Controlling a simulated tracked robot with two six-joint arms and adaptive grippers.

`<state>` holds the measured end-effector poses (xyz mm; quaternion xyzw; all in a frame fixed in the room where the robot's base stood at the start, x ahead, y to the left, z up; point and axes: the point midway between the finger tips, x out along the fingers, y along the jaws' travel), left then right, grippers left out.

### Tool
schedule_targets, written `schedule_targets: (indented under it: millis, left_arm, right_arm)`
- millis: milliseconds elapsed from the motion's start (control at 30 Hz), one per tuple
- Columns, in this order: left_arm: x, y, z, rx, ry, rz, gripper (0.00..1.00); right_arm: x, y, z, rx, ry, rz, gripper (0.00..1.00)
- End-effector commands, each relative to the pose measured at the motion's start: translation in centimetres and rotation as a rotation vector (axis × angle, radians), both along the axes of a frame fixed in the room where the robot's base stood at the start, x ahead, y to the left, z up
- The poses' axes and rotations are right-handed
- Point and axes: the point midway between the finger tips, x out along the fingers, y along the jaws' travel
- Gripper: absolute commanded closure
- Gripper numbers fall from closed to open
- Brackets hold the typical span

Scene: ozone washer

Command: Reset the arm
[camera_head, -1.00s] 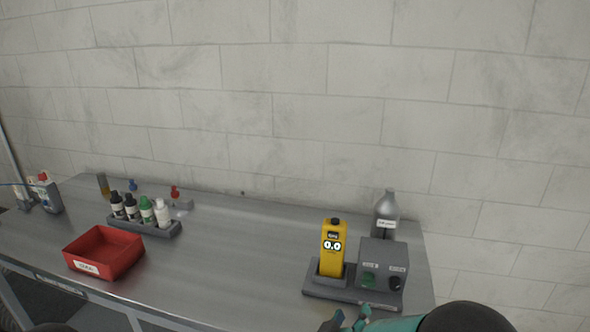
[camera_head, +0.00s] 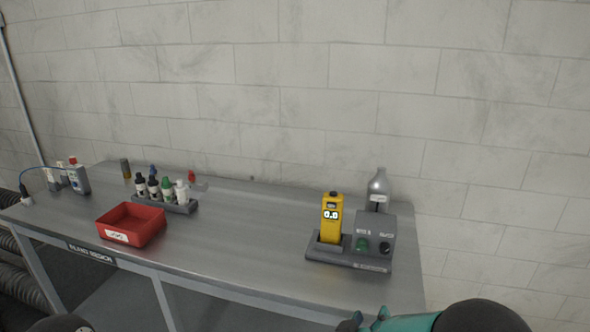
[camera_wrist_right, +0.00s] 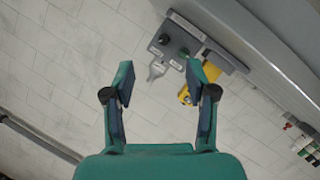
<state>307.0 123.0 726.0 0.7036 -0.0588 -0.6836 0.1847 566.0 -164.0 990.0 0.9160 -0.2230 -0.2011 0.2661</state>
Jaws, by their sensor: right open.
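My right gripper (camera_wrist_right: 160,88) is open and empty in the right wrist view, its two teal fingers spread apart. In the head view only part of the right gripper (camera_head: 362,318) and its arm show at the bottom edge, in front of the bench. A yellow meter (camera_head: 331,222) reading 0.0 stands upright in a grey dock with a control box (camera_head: 375,240) at the bench's right end. The meter also shows in the right wrist view (camera_wrist_right: 210,68), beyond the fingers and apart from them. My left gripper is not in view.
The metal bench (camera_head: 240,240) runs along a block wall. A red bin (camera_head: 131,226) and a rack of small bottles (camera_head: 180,206) stand on its left half. The bench middle is clear.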

Motion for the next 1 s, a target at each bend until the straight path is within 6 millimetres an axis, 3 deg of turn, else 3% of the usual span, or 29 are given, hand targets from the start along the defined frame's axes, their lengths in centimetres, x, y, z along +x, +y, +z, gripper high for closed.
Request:
schedule_targets:
  millis: [267, 367, 500, 567, 600, 700, 800, 900, 1000]
  left_arm:
    - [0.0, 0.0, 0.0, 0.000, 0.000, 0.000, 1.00]
    - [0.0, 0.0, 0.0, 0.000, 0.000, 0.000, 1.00]
    - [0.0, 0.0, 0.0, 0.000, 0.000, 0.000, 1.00]
    - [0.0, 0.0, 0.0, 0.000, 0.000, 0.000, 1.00]
    - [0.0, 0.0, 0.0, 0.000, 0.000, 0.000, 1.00]
    - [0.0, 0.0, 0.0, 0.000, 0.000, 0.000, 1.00]
    - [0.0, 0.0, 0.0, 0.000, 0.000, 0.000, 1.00]
    - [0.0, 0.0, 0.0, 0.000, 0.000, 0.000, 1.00]
    - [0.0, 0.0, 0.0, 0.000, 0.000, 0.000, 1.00]
  right_arm:
    - [-1.2, -6.3, -5.1, -0.021, 0.110, -0.081, 0.43]
    - [-2.0, -8.1, -8.4, 0.006, 0.182, -0.057, 0.43]
    - [-4.6, -8.9, -15.1, 0.164, 0.313, 0.016, 0.43]
    - [-6.7, -8.3, -18.5, 0.291, 0.390, 0.055, 0.43]
    - [-8.6, -7.4, -20.8, 0.395, 0.451, 0.080, 0.43]
    - [-13.8, -3.7, -24.8, 0.657, 0.612, 0.128, 0.43]
    - [-18.8, 0.2, -26.3, 0.868, 0.777, 0.147, 0.43]
    - [-23.0, 3.1, -26.4, 1.013, 0.925, 0.127, 0.43]
    - [-25.3, 4.2, -26.3, 1.098, 1.008, 0.065, 0.43]
